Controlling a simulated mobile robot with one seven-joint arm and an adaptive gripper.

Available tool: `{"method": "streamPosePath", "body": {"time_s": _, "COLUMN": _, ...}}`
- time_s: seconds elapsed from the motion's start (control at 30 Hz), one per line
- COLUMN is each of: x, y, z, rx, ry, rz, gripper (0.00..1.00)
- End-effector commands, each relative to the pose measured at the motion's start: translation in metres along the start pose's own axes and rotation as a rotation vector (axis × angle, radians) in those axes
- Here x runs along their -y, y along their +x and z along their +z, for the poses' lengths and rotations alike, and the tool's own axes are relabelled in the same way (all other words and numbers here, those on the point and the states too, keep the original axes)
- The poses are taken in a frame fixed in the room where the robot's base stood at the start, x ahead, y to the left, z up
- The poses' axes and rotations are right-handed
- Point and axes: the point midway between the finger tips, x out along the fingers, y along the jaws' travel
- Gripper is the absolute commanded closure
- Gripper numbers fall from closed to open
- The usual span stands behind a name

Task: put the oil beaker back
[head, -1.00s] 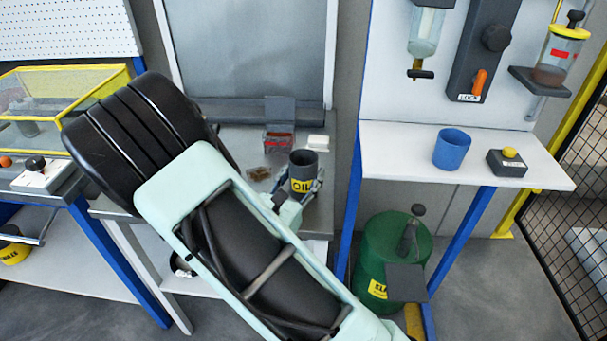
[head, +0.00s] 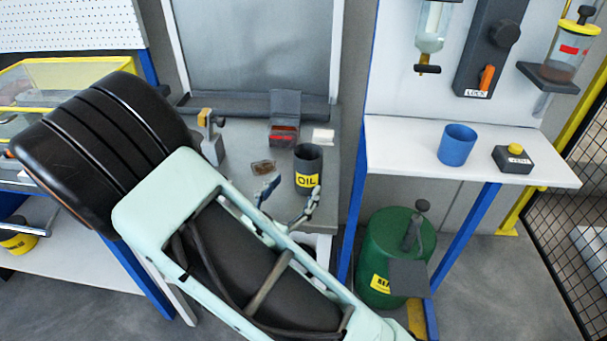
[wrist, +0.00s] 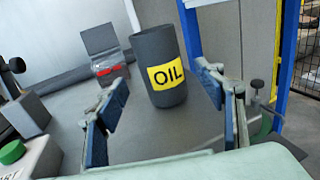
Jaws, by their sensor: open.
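The oil beaker (head: 308,167) is a dark grey cup with a yellow OIL label. It stands upright on the grey bench (head: 342,150), near its right side. It also shows in the wrist view (wrist: 160,65), beyond and between my fingers. My gripper (head: 288,198) is open and empty, just in front of the beaker in the head view. In the wrist view my gripper (wrist: 165,100) has its two blue-padded fingers spread wide, with a gap between them and the beaker.
An open box with red contents (head: 284,130), a brown piece (head: 263,167) and a white block (head: 323,136) lie near the beaker. A grey clamp-like fixture (head: 211,140) stands left. A blue cup (head: 457,146) is on the right shelf. A green drum (head: 385,250) stands below.

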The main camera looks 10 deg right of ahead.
Motion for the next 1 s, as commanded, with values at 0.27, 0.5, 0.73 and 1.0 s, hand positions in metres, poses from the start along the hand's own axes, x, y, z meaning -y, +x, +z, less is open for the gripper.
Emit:
{"method": "streamPosePath", "body": {"time_s": 0.27, "x": -0.001, "y": -0.036, "z": 0.000, "rx": 0.000, "ry": 0.000, "rz": 0.002, "gripper": 0.37}}
{"method": "streamPosePath", "body": {"time_s": 0.5, "x": 0.000, "y": -0.040, "z": 0.000, "rx": 0.000, "ry": 0.000, "rz": 0.000, "gripper": 0.37}}
{"method": "streamPosePath", "body": {"time_s": 0.73, "x": 0.000, "y": -0.039, "z": 0.000, "rx": 0.000, "ry": 0.000, "rz": 0.000, "gripper": 0.37}}
{"method": "streamPosePath", "body": {"time_s": 1.0, "x": 0.012, "y": -0.036, "z": 0.001, "rx": -0.015, "ry": 0.012, "rz": -0.049, "gripper": 0.37}}
